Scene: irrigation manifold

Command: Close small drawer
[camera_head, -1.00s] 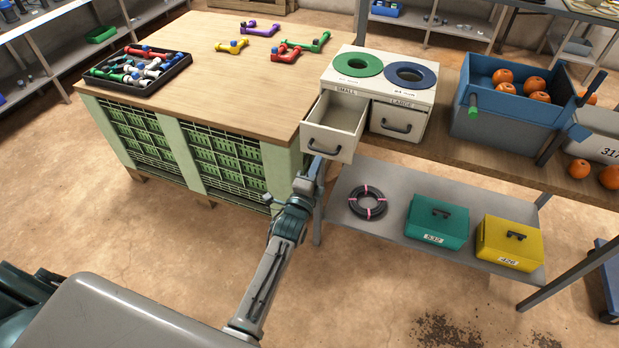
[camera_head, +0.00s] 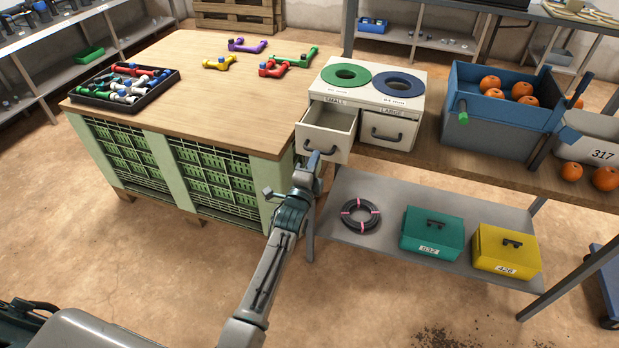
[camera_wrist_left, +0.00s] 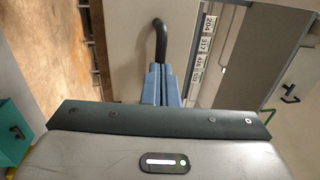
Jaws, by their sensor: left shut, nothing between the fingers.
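The small drawer (camera_head: 327,134) is the left one of a white two-drawer box (camera_head: 391,101). It is pulled out, and its inside looks empty. Its dark handle (camera_head: 320,149) is on the front face. My left gripper (camera_head: 314,160) is shut and empty, with its tips close to the lower part of the drawer front near the handle. In the left wrist view the shut blue-grey fingers (camera_wrist_left: 162,84) point at the handle (camera_wrist_left: 160,40); I cannot tell whether they touch it. The large drawer (camera_head: 388,130) beside it is shut. My right gripper is not in view.
A wooden worktable (camera_head: 200,75) with a black tray of fittings (camera_head: 125,86) stands to the left. A blue crate of oranges (camera_head: 500,130) is to the right. Below, a grey shelf (camera_head: 385,230) holds a black coil, a green box and a yellow box.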

